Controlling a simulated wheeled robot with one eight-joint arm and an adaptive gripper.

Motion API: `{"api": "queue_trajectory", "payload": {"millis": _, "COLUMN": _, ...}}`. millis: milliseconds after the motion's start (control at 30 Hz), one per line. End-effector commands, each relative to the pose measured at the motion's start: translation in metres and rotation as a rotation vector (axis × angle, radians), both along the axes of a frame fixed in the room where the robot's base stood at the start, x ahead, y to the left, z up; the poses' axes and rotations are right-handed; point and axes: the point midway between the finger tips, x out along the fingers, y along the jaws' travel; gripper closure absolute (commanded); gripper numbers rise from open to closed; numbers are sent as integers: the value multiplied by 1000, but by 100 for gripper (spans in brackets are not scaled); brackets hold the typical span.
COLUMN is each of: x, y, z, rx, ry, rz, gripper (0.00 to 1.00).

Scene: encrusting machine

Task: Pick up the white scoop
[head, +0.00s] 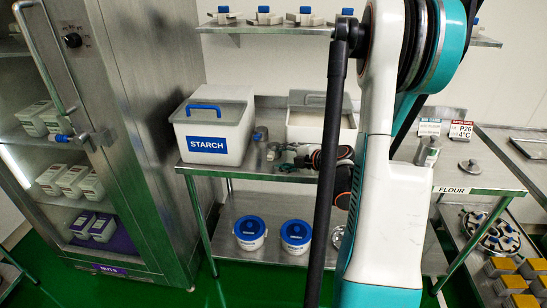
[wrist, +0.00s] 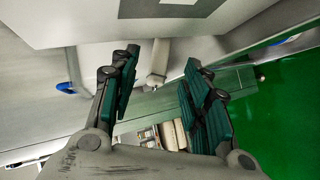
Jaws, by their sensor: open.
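My gripper (head: 286,158) is over the middle steel table, to the right of the starch bin, with its fingers toward the left. In the wrist view the gripper (wrist: 160,72) is open, with its dark green finger pads apart. A small pale object (wrist: 157,60) shows beyond and between the fingertips, apart from both pads. It may be the white scoop, but its full shape is not clear. In the head view small greyish items (head: 261,134) lie near the gripper by the bin. I cannot tell whether one is the scoop.
The white starch bin (head: 221,131) with a blue handle stands left of my gripper. A second pale bin (head: 309,126) stands behind. White tubs with blue lids (head: 250,230) sit on the lower shelf. A steel cabinet (head: 150,130) is at left. Blue-topped items (head: 264,16) line the upper shelf.

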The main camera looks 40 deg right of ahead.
Motion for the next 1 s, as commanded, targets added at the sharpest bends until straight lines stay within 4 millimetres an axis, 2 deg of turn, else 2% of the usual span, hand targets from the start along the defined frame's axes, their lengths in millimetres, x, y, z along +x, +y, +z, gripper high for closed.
{"api": "queue_trajectory", "payload": {"millis": 333, "x": 21, "y": 1, "z": -10, "rx": -1, "ry": 0, "rz": 1, "gripper": 57}}
{"api": "queue_trajectory", "payload": {"millis": 600, "x": 56, "y": 2, "z": -26, "rx": 0, "ry": 1, "rz": 1, "gripper": 57}}
{"api": "queue_trajectory", "payload": {"millis": 867, "x": 60, "y": 1, "z": -27, "rx": 1, "ry": 0, "rz": 0, "gripper": 57}}
{"api": "queue_trajectory", "payload": {"millis": 933, "x": 60, "y": 2, "z": -27, "rx": 1, "ry": 0, "rz": 0, "gripper": 68}}
{"api": "queue_trajectory", "payload": {"millis": 1000, "x": 60, "y": 2, "z": -27, "rx": 1, "ry": 0, "rz": 0, "gripper": 84}}
